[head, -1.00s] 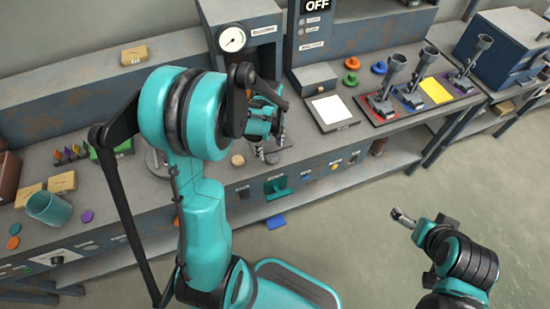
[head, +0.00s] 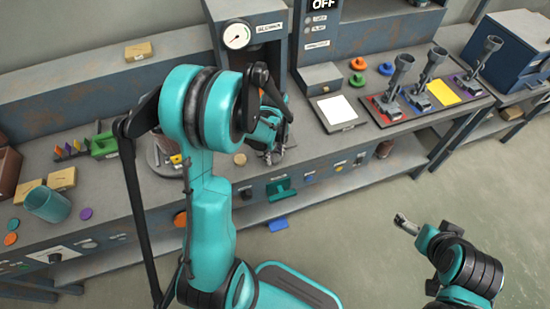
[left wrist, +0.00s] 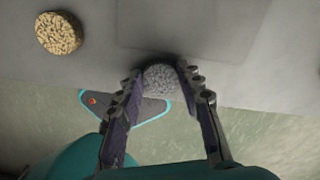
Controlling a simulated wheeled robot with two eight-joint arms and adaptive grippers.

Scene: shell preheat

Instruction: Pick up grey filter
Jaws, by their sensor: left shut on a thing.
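The grey filter (left wrist: 161,78) is a small, speckled round disc, seen in the left wrist view between my left fingertips. My left gripper (left wrist: 160,75) is shut on it, one finger on each side. In the head view, my left gripper (head: 274,155) is low at the front part of the bench top, and the grey filter is hidden there. A tan speckled disc (left wrist: 59,33) lies apart to the left in the left wrist view; it also shows in the head view (head: 240,159). My right gripper (head: 403,222) is out over the floor, away from the bench; its jaw opening is unclear.
The bench (head: 215,209) has a gauge unit (head: 240,36) behind my left gripper. A white pad (head: 336,110) and several upright tools stand to the right. A teal cup (head: 47,204) stands at the left. Open floor (head: 350,230) lies in front.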

